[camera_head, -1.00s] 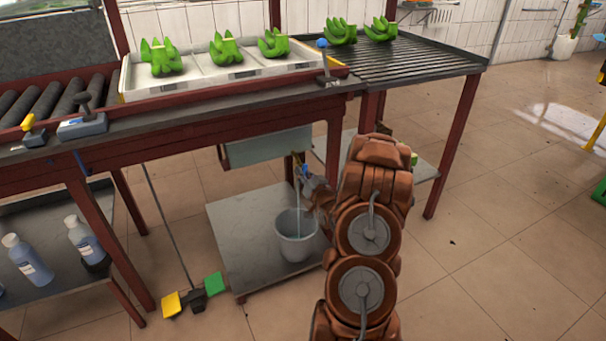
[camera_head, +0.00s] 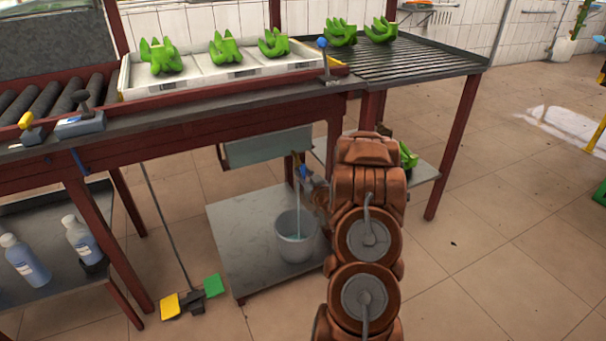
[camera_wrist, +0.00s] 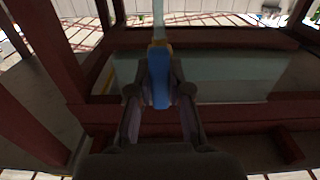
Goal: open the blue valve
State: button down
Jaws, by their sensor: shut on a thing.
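The blue valve handle (camera_wrist: 159,80) stands between the two fingers of my gripper (camera_wrist: 160,97) in the wrist view, and the fingers are shut on it. In the head view the blue valve (camera_head: 303,171) shows as a small patch below a grey tank (camera_head: 265,147), with my gripper (camera_head: 312,184) at it. A pale stream (camera_head: 298,205) runs down from the valve into a grey bucket (camera_head: 295,248). Some liquid shows inside the bucket. My arm hides part of the area right of the valve.
The bucket stands on a low grey shelf (camera_head: 235,225). A table leg (camera_head: 333,150) is close to my arm. Green banana bunches (camera_head: 225,50) stand on the tray above. Yellow and green pedals (camera_head: 190,297) are on the floor. Open floor lies to the right.

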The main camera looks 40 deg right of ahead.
jog(key=c, duration=1.1)
grip_release()
jog(key=shift+s, duration=0.1)
jog(key=shift+v, duration=5.95)
jog(key=shift+a, duration=0.15)
